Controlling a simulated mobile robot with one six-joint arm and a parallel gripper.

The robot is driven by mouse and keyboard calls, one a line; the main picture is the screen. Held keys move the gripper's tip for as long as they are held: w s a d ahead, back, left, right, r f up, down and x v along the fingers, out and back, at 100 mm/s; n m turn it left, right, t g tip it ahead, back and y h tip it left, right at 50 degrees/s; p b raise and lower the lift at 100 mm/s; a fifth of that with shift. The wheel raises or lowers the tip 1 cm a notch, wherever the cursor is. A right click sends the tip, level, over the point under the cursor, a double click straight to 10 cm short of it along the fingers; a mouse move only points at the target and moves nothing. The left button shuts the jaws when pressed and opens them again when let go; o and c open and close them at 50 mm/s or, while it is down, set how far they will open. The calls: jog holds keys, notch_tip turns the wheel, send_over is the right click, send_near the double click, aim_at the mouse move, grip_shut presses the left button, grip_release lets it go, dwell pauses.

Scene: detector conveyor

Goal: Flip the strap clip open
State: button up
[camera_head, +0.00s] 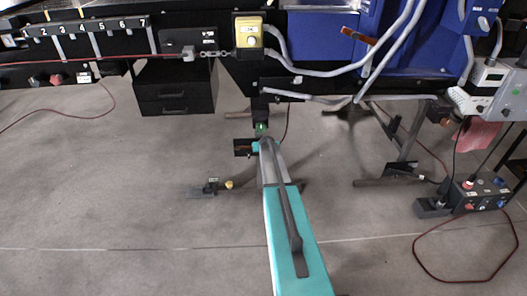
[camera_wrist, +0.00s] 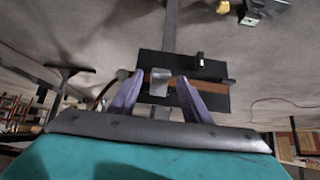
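A black plate (camera_wrist: 217,96) carries a brown strap (camera_wrist: 210,87), with a pale metal clip (camera_wrist: 159,82) across the strap, in the wrist view. A small dark peg (camera_wrist: 200,59) stands on the plate to the right of the clip. My gripper (camera_wrist: 160,77) is open, with one purple-grey finger on each side of the clip in the picture. I cannot tell whether either finger touches it. In the head view the plate (camera_head: 242,147) shows small and dark at the far end of my teal arm; the clip is too small to make out there.
The conveyor frame (camera_head: 70,50) and a blue housing (camera_head: 330,45) with grey hoses lie beyond. A black drawer unit (camera_head: 175,90) hangs at left. A black control box (camera_head: 482,190) and cables stand at right. Grey floor is open at front left.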

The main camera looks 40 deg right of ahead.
jog(key=shift+f, duration=0.15)
jog(key=shift+s+a, duration=0.1)
jog(key=b+v, duration=0.1)
jog(key=v, duration=1.2)
jog(key=shift+r, duration=0.3)
jog(key=shift+s+a, duration=0.1)
jog(key=shift+a, duration=0.05)
